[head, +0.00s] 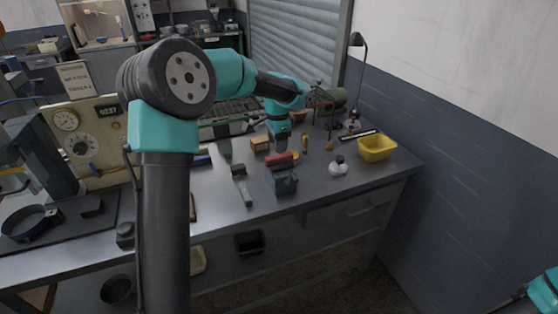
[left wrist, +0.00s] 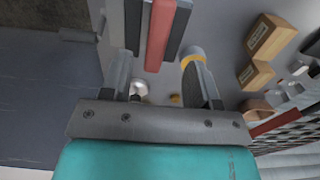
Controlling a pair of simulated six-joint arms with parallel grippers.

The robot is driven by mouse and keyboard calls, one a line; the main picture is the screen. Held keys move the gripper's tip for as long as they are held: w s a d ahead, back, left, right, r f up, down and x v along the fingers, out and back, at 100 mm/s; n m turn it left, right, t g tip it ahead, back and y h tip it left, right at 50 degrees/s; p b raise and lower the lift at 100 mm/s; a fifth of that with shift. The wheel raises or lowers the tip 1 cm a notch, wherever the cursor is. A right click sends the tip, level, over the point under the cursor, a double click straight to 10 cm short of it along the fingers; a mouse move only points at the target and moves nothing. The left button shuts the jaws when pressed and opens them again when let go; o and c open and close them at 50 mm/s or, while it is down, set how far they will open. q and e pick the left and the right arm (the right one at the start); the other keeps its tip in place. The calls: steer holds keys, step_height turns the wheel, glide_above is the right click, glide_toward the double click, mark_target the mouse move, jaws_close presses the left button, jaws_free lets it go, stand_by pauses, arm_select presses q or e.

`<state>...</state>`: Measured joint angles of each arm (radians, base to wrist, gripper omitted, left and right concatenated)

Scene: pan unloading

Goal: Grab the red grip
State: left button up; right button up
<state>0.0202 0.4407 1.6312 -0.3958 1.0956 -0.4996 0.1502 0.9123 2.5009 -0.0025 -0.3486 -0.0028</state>
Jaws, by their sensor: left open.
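The red grip (head: 280,160) is a bar on top of a dark grey block (head: 283,182) near the front of the workbench. It also shows in the left wrist view (left wrist: 160,35) as a red strip between dark strips. My left gripper (head: 281,148) points down just above the red grip. In the left wrist view its two fingers (left wrist: 160,68) are apart, one to each side of the line of the red strip, with nothing held. I cannot tell whether the fingertips reach down to its height. My right gripper is out of view; only a teal arm part shows at lower right.
A yellow bin (head: 376,149) and a white round item (head: 338,167) stand to the right. A dark tool (head: 243,187) lies to the left. The bench front (head: 320,190) right of the block is clear.

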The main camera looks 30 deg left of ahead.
mark_target(279, 156)
arm_select(q)
steer(key=shift+d+f, duration=0.15)
steer(key=shift+f, duration=1.15)
steer(key=shift+d+f, duration=0.1)
steer(key=shift+f, duration=1.15)
steer(key=c, duration=1)
